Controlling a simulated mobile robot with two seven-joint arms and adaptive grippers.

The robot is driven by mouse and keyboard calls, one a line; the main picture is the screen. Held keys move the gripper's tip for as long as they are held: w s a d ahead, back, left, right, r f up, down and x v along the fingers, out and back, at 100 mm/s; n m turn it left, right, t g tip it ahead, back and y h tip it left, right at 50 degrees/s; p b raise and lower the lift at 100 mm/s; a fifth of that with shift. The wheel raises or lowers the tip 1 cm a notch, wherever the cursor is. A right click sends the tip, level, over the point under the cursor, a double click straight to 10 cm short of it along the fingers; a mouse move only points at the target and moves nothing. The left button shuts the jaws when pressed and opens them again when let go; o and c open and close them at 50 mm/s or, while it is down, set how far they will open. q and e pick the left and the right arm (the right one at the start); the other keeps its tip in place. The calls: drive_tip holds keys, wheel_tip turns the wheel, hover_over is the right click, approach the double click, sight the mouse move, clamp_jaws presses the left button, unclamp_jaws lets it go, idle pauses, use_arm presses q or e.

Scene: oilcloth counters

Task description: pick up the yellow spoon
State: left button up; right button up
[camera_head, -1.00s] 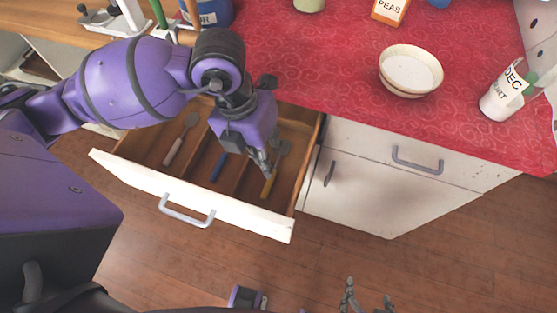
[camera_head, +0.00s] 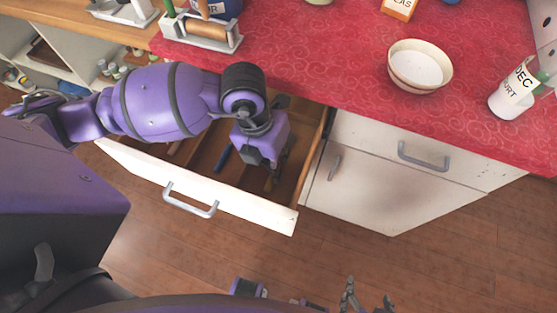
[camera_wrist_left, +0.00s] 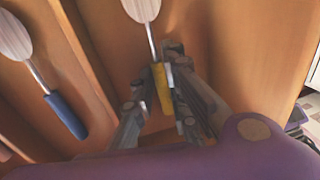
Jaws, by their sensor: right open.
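The yellow spoon (camera_wrist_left: 160,85) lies in the right compartment of the open drawer (camera_head: 250,214). In the left wrist view its pale bowl points up and its yellow handle is between the fingers of my left gripper (camera_wrist_left: 163,85). The right finger is very close to the handle; I cannot tell if both fingers press on it. In the head view my left gripper (camera_head: 272,175) is down in the drawer and hides the spoon. My right gripper (camera_head: 368,300) is open and empty at the bottom edge, away from the drawer.
A blue-handled spoon (camera_wrist_left: 66,115) lies in the neighbouring compartment, behind a wooden divider. The drawer's right wall is close to my left gripper.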

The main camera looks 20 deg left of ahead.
use_arm(q)
clamp_jaws()
